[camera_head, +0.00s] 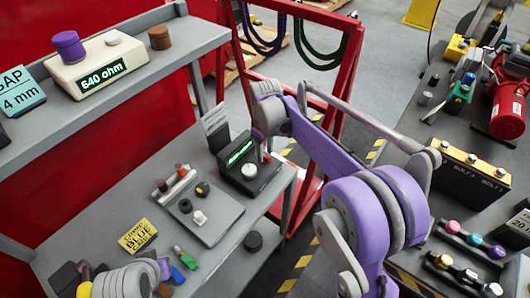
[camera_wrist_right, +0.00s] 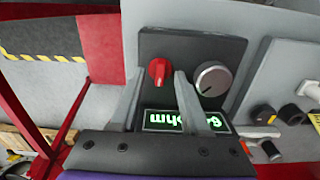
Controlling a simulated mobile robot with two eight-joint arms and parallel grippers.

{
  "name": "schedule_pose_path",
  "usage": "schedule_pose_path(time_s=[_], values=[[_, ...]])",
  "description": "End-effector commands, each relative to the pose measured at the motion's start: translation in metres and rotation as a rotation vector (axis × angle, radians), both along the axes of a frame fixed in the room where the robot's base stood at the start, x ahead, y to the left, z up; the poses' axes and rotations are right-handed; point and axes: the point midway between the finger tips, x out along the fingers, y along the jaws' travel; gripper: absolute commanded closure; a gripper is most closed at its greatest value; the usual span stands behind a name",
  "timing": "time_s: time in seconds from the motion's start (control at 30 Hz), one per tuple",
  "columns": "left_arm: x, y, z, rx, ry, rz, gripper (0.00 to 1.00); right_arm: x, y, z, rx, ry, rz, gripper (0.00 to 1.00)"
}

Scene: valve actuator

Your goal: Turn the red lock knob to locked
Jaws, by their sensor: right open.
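The red lock knob (camera_wrist_right: 159,71) sits on the dark panel of a meter box (camera_wrist_right: 150,45), left of a round silver knob (camera_wrist_right: 211,78). My right gripper (camera_wrist_right: 157,82) is open, its two grey fingers reaching toward the panel on either side of the red knob. I cannot tell whether either finger touches it. A lit green display (camera_wrist_right: 185,121) shows upside down behind the fingers. In the head view the dark meter box (camera_head: 238,178) stands on the bench, with my right wrist over it; the right fingertips are hard to make out. My left gripper is not identifiable.
A red frame (camera_head: 345,75) rises behind. A shelf (camera_head: 120,85) overhangs at left.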

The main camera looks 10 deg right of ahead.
Motion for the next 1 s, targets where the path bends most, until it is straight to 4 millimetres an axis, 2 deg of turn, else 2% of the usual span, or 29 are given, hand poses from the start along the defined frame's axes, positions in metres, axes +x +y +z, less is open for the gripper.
schedule_pose_path(time_s=[0.1,0.37,0.63,1.0], values=[[-0.0001,0.0,-0.0003,0.0,0.0,0.0,1.0,0.0001,-0.0001,-0.0062,0.0,0.0,0.0,0.54],[0.0,0.0,-0.0001,0.0,0.0,0.0,1.0,0.0001,-0.0001,-0.0071,0.0,0.0,0.0,0.54],[0.0,0.0,-0.0002,0.0,0.0,0.0,1.0,0.0001,-0.0001,-0.0068,0.0,0.0,0.0,1.0],[-0.0001,0.0,-0.0004,0.0,0.0,0.0,1.0,0.0001,-0.0001,-0.0067,0.0,0.0,-0.006,1.0]])
